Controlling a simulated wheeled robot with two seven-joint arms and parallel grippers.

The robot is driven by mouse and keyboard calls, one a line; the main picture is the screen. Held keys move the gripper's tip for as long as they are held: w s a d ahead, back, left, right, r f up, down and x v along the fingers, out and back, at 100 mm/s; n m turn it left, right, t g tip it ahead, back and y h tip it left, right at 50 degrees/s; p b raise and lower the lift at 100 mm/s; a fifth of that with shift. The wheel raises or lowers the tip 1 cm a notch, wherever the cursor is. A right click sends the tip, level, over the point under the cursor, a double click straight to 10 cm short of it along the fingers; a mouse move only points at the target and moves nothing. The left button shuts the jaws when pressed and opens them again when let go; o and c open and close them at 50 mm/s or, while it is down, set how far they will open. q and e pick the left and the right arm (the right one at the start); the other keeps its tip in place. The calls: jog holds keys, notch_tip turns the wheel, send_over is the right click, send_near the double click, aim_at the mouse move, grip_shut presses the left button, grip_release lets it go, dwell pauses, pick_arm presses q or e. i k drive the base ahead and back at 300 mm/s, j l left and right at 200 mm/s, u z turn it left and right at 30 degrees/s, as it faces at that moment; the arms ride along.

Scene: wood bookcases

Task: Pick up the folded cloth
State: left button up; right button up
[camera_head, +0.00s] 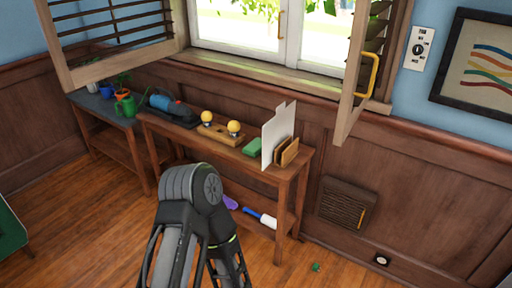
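A small green block-like item (253,147) lies on top of the wooden table, just left of an upright white board. It may be the folded cloth, but it is too small to be sure. A purple item (230,202) on the table's lower shelf is partly hidden by my arm, and I cannot tell whether it is cloth. One of my arms rises from the bottom middle in front of the table. Neither of my grippers shows.
The wooden table (190,136) also holds two yellow-topped knobs, the white board (270,140) and wooden slabs (288,152). A white roller with a blue handle (264,218) lies on the lower shelf. A small green bit (316,267) lies on the open floor. Window shutters hang open above.

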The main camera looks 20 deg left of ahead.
aim_at(254, 149)
jog(key=i+u, duration=0.25)
jog(key=i, duration=0.9)
